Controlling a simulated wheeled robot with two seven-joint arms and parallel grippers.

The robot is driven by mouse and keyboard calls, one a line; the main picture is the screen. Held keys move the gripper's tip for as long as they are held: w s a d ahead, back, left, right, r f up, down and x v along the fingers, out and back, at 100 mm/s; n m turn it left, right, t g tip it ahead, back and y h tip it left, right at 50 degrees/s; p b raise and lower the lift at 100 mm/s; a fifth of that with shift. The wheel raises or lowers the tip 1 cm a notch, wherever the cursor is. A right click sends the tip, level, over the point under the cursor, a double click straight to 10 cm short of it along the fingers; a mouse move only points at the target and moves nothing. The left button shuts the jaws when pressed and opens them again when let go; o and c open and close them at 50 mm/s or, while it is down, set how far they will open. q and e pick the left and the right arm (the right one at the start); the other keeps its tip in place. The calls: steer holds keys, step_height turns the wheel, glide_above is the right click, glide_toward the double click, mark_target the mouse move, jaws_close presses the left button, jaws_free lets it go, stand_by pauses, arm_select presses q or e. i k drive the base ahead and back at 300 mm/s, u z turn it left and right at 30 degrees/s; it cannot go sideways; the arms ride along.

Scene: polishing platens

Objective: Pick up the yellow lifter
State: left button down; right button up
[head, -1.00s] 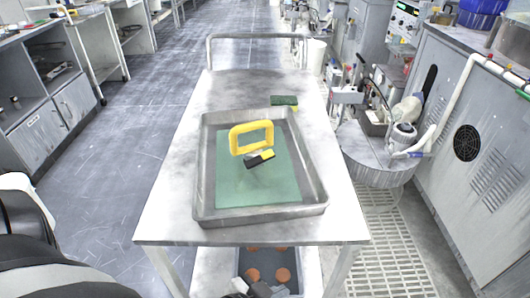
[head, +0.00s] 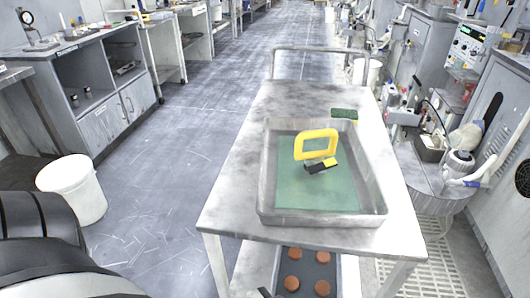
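The yellow lifter (head: 316,146) has a frame-shaped yellow handle and a small black and yellow block at its foot. It is inside a grey metal tray (head: 268,180), over a green sheet (head: 300,197) that covers much of the tray floor. The handle stands upright and nothing grips it. The tray rests on the top of a metal cart (head: 232,205). Parts of my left arm show at the lower left, away from the cart.
A green pad (head: 344,114) lies behind the tray. A lower shelf holds a dark tray (head: 308,270) with several reddish-brown discs. A white bucket (head: 73,190) stands on the floor at left. A round bench with equipment (head: 437,178) stands close at right. The cart's left end is clear.

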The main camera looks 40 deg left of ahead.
mark_target(310, 158)
steer(key=u, duration=1.95)
steer(key=i, duration=0.5)
